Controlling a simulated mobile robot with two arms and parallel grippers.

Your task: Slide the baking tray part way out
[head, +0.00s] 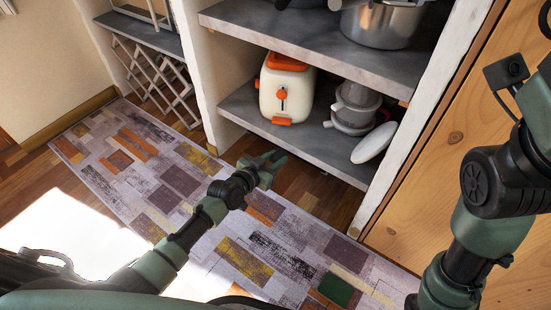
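I cannot make out a baking tray in the head view. My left gripper (274,159) is low in front of the cabinet, above the floor and rug and below the lower shelf's front edge. Its two fingers look a little apart, with nothing seen between them. My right arm rises along the right side, and its gripper is outside the picture.
The lower grey shelf (240,107) holds a cream and orange toaster (286,90), a grey appliance (353,105) and a tilted white plate (375,143). A steel pot (380,25) stands on the upper shelf (300,44). A wooden panel (455,135) is at right; a patterned rug (180,185) covers the floor.

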